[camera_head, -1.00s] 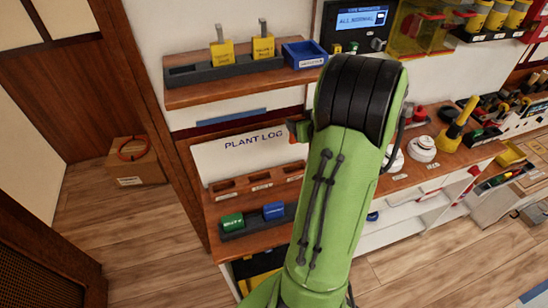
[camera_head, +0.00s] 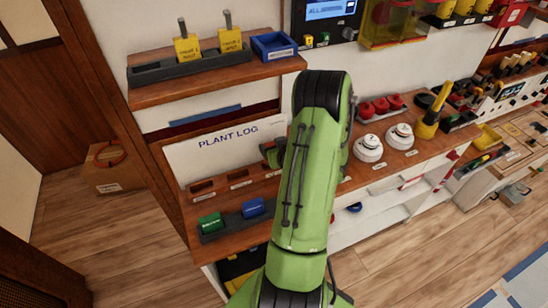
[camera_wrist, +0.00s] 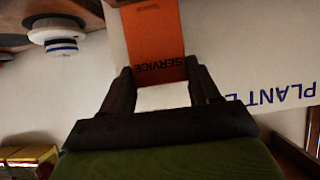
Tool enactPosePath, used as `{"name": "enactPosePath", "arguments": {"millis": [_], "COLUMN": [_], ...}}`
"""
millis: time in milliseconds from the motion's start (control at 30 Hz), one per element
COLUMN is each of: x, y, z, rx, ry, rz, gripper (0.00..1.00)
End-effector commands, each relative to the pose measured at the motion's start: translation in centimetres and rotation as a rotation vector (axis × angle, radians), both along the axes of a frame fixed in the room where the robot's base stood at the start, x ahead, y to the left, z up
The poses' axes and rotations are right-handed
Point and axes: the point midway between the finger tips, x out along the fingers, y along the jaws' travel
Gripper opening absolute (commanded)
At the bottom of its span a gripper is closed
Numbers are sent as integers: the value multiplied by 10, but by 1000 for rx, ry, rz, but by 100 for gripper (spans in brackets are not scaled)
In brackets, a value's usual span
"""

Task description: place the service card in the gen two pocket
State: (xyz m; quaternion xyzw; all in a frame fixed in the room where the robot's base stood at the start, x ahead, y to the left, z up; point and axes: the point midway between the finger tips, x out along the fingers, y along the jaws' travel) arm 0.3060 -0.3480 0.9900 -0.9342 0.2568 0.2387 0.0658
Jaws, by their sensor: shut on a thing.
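The orange service card (camera_wrist: 155,35), marked "SERVICE", shows in the wrist view between the fingers of my gripper (camera_wrist: 160,75). My gripper is shut on its edge, and the card sticks out beyond the fingertips. In the head view my gripper (camera_head: 271,152) is partly behind my arm, in front of the "PLANT LOG" board and just above the row of brown pockets (camera_head: 240,178). The card cannot be made out there. The pocket labels are too small to read, so I cannot tell which is gen two. The right end of the row is partly hidden by my arm.
A dark tray (camera_head: 228,228) with a green block (camera_head: 210,223) and a blue block (camera_head: 253,207) sits in front of the pockets. An upper shelf (camera_head: 185,92) juts out above. Round white devices (camera_head: 368,150) stand to the right of my arm.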

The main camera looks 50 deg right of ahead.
Motion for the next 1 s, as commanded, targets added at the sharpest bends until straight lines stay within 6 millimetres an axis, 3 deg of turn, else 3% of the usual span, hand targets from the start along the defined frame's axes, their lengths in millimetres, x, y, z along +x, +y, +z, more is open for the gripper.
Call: {"name": "enactPosePath", "arguments": {"millis": [100, 200, 633, 667, 800, 1000], "x": [-1, 0, 0, 0, 0, 0], "y": [0, 0, 0, 0, 0, 0], "z": [-27, -40, -44, -44, -43, -43], "rx": [7, 4, -1, 0, 0, 0], "ry": [2, 0, -1, 0, 0, 0], "rz": [-2, -2, 0, 0, 0, 0], "gripper": [31, 31, 31, 64, 86, 87]}}
